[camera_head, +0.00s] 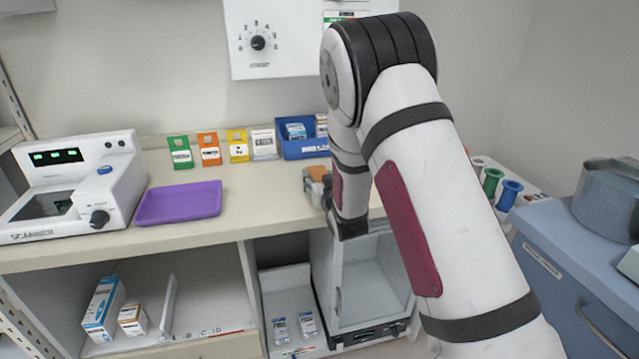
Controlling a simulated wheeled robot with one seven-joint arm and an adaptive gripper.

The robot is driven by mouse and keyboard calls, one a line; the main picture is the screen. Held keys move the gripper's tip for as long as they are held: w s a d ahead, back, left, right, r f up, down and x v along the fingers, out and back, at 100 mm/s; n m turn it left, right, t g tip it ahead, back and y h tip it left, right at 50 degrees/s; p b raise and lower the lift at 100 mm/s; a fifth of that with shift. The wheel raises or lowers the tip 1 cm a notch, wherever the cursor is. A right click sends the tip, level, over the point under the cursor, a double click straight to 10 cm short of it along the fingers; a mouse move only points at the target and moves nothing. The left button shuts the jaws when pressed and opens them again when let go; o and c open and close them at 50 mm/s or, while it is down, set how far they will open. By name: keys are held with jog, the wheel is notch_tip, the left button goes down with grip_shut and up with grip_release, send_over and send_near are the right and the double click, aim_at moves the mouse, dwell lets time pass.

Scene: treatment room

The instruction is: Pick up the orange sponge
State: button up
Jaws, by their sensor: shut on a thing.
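The orange sponge (317,172) shows as a small orange block above the right part of the counter, just left of my forearm. My gripper (318,187) is at the sponge, shut on it. My arm hides most of the gripper and the sponge's right side. I cannot tell whether the sponge touches the counter.
A purple tray (178,203) lies on the counter (250,215) beside a white scanner (75,185). Several coloured packets (209,150) and a blue bin (304,147) stand along the wall. A blue cabinet (575,260) stands at right. The counter between tray and gripper is clear.

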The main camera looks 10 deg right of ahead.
jog(key=shift+s+d+r, duration=0.1)
jog(key=shift+s+r, duration=0.05)
jog(key=shift+r, duration=0.4)
jog(key=shift+s+r, duration=0.1)
jog(key=shift+r, duration=0.45)
jog(key=s+d+r, duration=0.1)
jog(key=s+d, duration=0.2)
jog(key=s, duration=1.2)
jog(key=shift+r, duration=0.15)
jog(key=shift+s, duration=0.1)
jog(key=shift+c, duration=0.3)
jog(key=shift+c, duration=1.3)
jog(key=shift+a+p, duration=0.1)
jog(key=shift+p, duration=0.4)
jog(key=shift+s+a+f+p, duration=0.6)
jog(key=shift+s+a+p, duration=0.15)
jog(key=shift+p, duration=1.15)
jog(key=shift+s+a+f+p, duration=0.55)
jog(key=shift+s+a+p, duration=0.2)
jog(key=shift+p, duration=1.15)
